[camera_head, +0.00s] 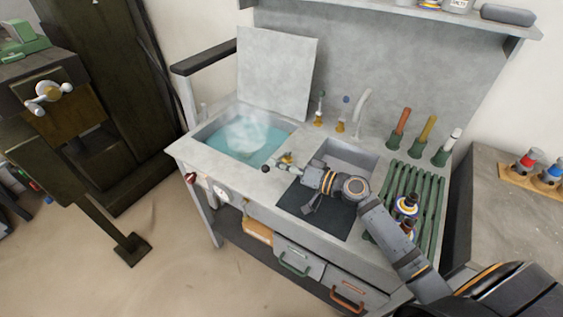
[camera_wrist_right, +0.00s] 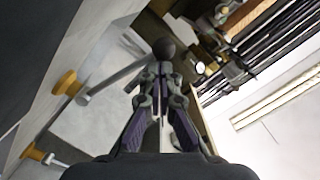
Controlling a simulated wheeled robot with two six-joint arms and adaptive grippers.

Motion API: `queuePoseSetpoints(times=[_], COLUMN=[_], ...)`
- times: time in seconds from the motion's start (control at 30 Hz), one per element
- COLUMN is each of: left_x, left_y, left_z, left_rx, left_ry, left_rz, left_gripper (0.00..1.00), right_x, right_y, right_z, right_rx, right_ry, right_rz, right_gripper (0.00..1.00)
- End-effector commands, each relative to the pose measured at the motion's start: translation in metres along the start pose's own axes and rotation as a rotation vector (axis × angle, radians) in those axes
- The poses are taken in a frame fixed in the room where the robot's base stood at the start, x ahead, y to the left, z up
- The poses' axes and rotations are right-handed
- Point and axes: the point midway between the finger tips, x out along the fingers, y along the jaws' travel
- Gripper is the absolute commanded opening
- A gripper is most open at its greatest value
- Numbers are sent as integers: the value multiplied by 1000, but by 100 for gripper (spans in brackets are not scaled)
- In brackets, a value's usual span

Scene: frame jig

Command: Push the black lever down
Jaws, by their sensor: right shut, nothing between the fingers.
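The lever shows as a round black knob (camera_head: 265,168) at the sink unit's front rim, between the water basin and the empty sink. In the right wrist view the black knob (camera_wrist_right: 163,47) sits just beyond my fingertips, and a grey rod runs from it to the lower left. My right gripper (camera_head: 284,161) reaches in from the right, over the empty sink. Its fingers (camera_wrist_right: 154,80) are shut and hold nothing. I cannot tell whether they touch the knob. My left gripper is not in view.
A basin of blue water (camera_head: 222,146) has a raised grey lid (camera_head: 277,74) behind it. A long dark bar (camera_head: 208,60) stands at the left. A faucet (camera_head: 360,108), several coloured-handled tools (camera_head: 427,130) and a green rack (camera_head: 432,205) lie behind and right.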

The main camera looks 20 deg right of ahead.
Motion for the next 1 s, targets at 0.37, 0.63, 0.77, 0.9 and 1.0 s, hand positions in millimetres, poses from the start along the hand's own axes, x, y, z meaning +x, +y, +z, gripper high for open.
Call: queuePoseSetpoints(times=[0.37,0.63,0.77,0.9,1.0], left_x=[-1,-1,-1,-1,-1], left_y=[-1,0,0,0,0], left_z=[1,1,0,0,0], left_rx=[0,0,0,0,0], left_ry=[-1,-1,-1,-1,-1], left_rz=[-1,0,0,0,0], left_gripper=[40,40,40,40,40], right_x=[-1,-4,-5,-6,-6], right_y=[-5,-46,-63,-72,-74], right_z=[-5,-43,-59,-67,-68], right_rx=[-1,-7,-5,-2,0], right_ry=[-2,-3,-3,-3,-2], right_rz=[0,-1,0,1,1], right_gripper=[0,0,0,0,0])
